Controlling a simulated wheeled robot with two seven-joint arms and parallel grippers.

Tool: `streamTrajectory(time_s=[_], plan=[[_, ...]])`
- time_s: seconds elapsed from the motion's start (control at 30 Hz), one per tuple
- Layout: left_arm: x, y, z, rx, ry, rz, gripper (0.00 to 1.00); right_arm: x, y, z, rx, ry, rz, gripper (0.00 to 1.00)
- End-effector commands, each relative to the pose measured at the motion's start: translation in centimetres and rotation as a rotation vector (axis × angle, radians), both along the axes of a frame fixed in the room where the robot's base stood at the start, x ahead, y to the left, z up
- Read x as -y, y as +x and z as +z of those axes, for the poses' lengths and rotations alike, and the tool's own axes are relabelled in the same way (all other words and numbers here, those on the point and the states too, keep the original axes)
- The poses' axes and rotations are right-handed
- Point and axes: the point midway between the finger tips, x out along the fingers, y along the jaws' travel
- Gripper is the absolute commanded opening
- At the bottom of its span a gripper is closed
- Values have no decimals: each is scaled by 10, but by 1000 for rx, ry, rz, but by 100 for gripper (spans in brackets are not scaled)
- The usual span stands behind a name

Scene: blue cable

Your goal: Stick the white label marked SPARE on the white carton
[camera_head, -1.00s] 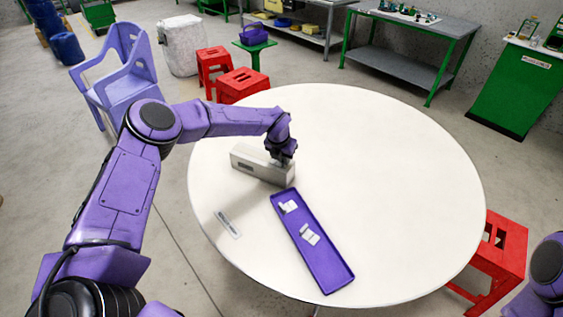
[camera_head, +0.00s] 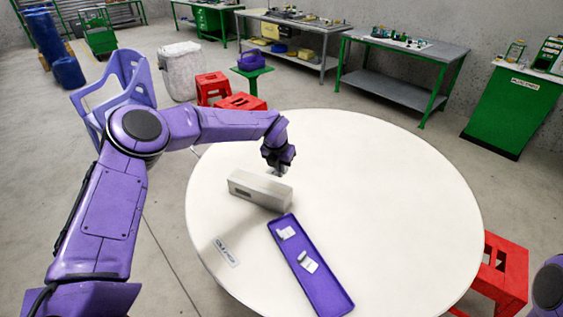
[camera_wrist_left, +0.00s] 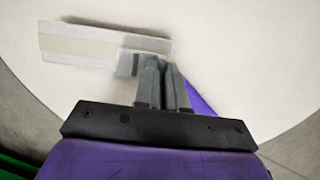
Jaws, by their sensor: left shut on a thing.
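The white carton (camera_head: 258,192) is a long box lying on the round table, with a dark patch on its near face. It also shows in the wrist view (camera_wrist_left: 85,45). My left gripper (camera_head: 276,171) is just above and behind the carton's right part, pointing down. In the wrist view its fingers (camera_wrist_left: 163,78) are shut on a small pale piece (camera_wrist_left: 126,64), apparently the white label. I cannot read any lettering on it, nor tell whether it touches the carton. My right gripper is out of view.
A purple tray (camera_head: 318,287) with small white pieces (camera_head: 307,262) lies in front of the carton. A flat marked strip (camera_head: 227,252) lies on the white table (camera_head: 400,190) to the left. The table's right side is clear. Red stools (camera_head: 500,270) stand around it.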

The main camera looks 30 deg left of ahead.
Motion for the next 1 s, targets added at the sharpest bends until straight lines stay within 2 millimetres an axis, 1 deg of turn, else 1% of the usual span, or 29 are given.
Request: streamTrajectory(time_s=[0.03, 0.07, 0.37, 0.5, 0.63, 0.77, 1.0], plan=[[-1, -1, 2, -1, 2, 1, 0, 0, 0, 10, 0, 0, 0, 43], [-1, -1, -1, -1, 1, 1, 0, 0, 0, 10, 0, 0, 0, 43], [-1, -1, -27, 1, 0, 2, 0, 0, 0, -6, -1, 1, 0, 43], [-1, -1, -44, 0, -1, 2, 0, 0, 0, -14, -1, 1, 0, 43], [-1, -1, -60, 1, -1, 3, 0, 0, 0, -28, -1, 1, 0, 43], [-1, -1, -65, 2, -1, 3, 0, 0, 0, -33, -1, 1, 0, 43], [-1, -1, -64, 2, -1, 3, 0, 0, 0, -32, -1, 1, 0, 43]])
